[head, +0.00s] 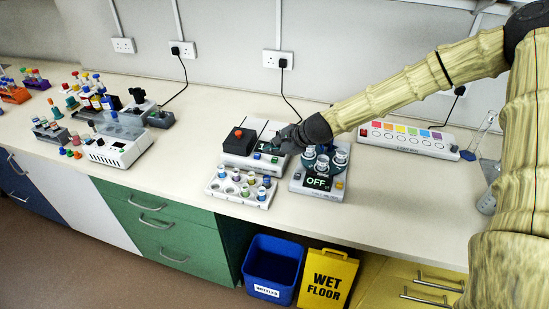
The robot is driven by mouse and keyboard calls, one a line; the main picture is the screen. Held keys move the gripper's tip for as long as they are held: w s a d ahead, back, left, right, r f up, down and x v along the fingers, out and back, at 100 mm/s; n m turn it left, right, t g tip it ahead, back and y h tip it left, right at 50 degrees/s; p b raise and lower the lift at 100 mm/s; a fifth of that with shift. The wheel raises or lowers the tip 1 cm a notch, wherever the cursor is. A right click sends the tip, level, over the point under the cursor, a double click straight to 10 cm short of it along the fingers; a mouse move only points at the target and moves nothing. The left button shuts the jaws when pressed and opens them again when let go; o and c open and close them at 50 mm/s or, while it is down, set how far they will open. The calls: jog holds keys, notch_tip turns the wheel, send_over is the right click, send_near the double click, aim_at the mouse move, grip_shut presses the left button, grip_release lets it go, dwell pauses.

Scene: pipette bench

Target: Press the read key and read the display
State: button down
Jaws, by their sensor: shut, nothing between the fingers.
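A white instrument (238,159) with a black box and a red knob on top stands near the middle of the bench. Its small dark display (265,147) shows greenish characters, partly covered by my gripper and too small to read fully. My gripper (280,142) is shut and empty, over the right side of this instrument; I cannot tell whether it touches a key. To the right, a second white unit (298,186) holds several capped vessels, and its display (317,182) reads "OFF". I cannot make out which button is the read key.
A white rack (222,195) with several vials stands in front of the instrument. A centrifuge-like white device (122,150) and bottles are on the left. A strip with coloured squares (408,139) lies at the back right.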

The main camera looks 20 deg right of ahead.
aim_at(273, 160)
jog(key=shift+r, duration=0.1)
notch_tip(273, 160, up, 6)
jog(key=p, duration=0.4)
dwell(0.4)
dwell(0.6)
